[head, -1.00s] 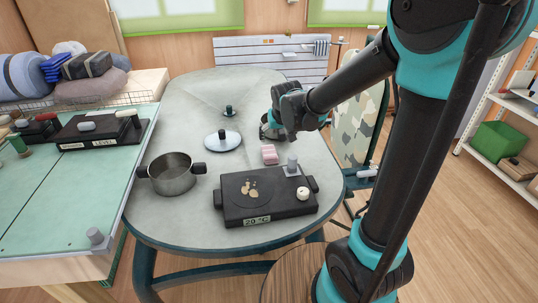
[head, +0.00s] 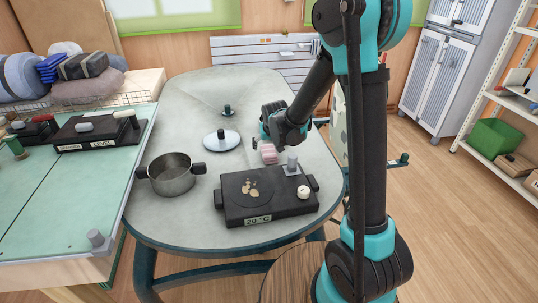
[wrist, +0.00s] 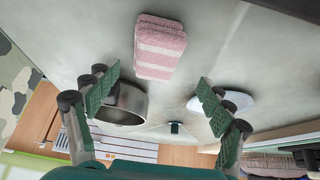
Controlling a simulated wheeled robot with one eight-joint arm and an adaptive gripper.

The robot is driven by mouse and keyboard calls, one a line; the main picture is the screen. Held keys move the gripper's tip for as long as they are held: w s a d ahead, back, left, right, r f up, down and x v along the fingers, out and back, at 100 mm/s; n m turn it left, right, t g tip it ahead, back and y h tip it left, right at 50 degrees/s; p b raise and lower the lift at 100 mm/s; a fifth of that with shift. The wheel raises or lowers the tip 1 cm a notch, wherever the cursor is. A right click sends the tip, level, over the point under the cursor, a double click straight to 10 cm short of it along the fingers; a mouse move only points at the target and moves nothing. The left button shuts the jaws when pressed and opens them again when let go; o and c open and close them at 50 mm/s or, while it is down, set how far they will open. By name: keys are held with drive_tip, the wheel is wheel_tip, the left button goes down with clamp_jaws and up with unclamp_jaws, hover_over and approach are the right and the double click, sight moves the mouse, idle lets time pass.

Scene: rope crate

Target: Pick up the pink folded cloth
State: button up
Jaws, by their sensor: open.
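The pink folded cloth (head: 269,153) lies on the grey table between the black hot plate and the far end. In the wrist view the cloth (wrist: 160,47) is pink with pale stripes, folded into a thick block, and sits at top centre beyond the fingertips. My gripper (head: 260,138) is just behind the cloth in the head view and partly overlaps its far side. In the wrist view my gripper (wrist: 157,97) has its two green-padded fingers wide apart with nothing between them. The cloth appears apart from both fingers.
The black hot plate (head: 262,208) stands just in front of the cloth. A steel pot (head: 172,182) is at its left, and a round lid (head: 221,142) lies left of the cloth. A metal vessel (wrist: 125,106) shows behind the left finger in the wrist view. Table left of the lid is clear.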

sight(269, 150)
drive_tip(key=shift+d+x, duration=0.2)
drive_tip(key=shift+x, duration=1.1)
drive_tip(key=shift+d+x, duration=0.15)
drive_tip(key=shift+x, duration=1.1)
drive_tip(key=shift+w+f, duration=0.4)
drive_tip(key=shift+f, duration=0.2)
drive_tip(key=shift+f, duration=0.2)
drive_tip(key=c, duration=1.3)
drive_tip(key=shift+c, duration=0.2)
drive_tip(key=shift+r, duration=0.1)
wheel_tip(269, 150, up, 20)
drive_tip(key=shift+r, duration=0.15)
